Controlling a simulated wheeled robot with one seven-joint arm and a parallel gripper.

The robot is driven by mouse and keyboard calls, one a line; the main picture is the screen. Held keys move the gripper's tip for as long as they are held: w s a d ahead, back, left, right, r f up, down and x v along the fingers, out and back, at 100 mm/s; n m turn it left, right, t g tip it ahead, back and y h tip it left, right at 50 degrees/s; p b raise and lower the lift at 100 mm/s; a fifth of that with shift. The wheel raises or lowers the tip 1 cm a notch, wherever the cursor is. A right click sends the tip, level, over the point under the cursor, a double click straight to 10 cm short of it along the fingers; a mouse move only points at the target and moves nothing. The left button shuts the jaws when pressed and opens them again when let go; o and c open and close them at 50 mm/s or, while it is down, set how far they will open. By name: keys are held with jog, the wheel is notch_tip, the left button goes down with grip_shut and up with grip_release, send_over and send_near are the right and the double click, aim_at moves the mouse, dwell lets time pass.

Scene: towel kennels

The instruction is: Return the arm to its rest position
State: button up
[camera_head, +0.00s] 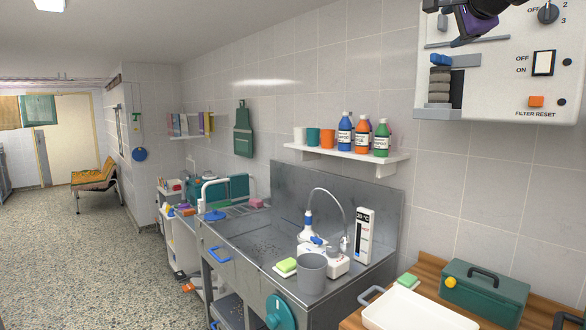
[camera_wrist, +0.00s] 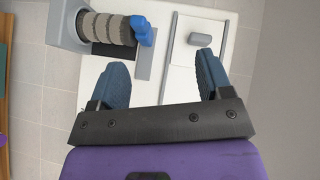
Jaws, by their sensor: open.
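My gripper (camera_wrist: 162,85) is open and empty in the wrist view, its two blue fingers well apart. It faces a white wall-mounted unit (camera_wrist: 252,25). In the head view this white unit (camera_head: 485,85) hangs at the upper right, and part of my dark and purple arm shows at its top edge. Several grey ring-shaped pieces stand in a stack (camera_head: 440,85) at the unit's left side, under a blue lever (camera_head: 440,60). The fingertips are out of the head view, so their distance to the unit is hard to tell.
A steel sink (camera_head: 270,235) stands below along the tiled wall. A shelf (camera_head: 345,160) holds cups and bottles. A wooden counter with a white tray (camera_head: 415,312) and a green toolbox (camera_head: 485,290) is at the lower right. The speckled floor (camera_head: 90,260) at left is open.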

jog(key=s+a+f+n+g, duration=0.2)
jog(key=s+f+n, duration=0.3)
jog(key=s+f, duration=0.7)
jog(key=s+a+f+n+g, duration=0.3)
jog(key=s+f+n+g, duration=0.2)
jog(key=s+f, duration=0.7)
jog(key=s+a+f+n+g+y, duration=0.1)
jog(key=s+a+f+n+g, duration=0.2)
jog(key=s+f, duration=0.9)
notch_tip(320, 180, down, 2)
jog(key=n, duration=0.3)
jog(key=shift+a+g, duration=0.15)
jog(key=shift+g, duration=0.25)
